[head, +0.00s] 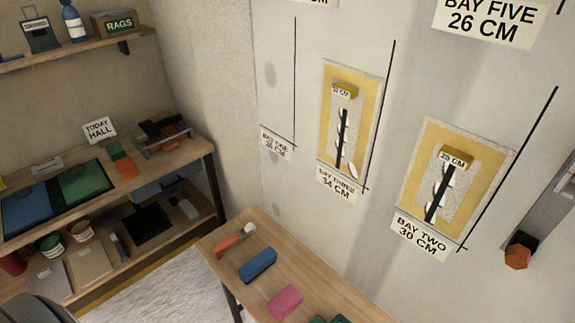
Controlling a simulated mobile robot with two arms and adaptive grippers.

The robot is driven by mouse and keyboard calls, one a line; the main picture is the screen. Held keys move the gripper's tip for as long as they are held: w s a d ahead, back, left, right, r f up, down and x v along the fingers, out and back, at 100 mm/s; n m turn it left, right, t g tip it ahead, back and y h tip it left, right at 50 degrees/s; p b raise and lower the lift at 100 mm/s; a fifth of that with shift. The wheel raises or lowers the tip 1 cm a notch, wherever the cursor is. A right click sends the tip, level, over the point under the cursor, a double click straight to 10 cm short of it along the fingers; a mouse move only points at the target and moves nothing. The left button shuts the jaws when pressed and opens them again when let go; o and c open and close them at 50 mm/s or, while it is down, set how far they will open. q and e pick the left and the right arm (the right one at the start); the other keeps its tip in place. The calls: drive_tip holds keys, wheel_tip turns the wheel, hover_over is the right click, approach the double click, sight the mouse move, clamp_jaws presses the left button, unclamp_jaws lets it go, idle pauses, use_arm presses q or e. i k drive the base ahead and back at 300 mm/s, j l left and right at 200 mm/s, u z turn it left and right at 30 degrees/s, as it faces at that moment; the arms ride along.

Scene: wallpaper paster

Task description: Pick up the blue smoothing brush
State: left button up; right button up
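A blue block-shaped piece (257,264), which looks like the blue smoothing brush, lies on the narrow wooden table (236,237) in the lower middle of the head view. It lies flat and nothing touches it. Its bristles cannot be made out. Neither of my grippers shows in this view.
An orange-handled tool (229,246) lies just behind the blue piece. A pink block (285,301) lies in front, with green pieces (331,320) at the picture's bottom edge. A workbench (185,157) with trays stands left. The wall with bay signs (420,237) rises behind the table.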

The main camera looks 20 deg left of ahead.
sight(249, 272)
drive_tip(key=j+u, duration=0.55)
drive_tip(key=u, duration=0.25)
drive_tip(key=i, duration=0.05)
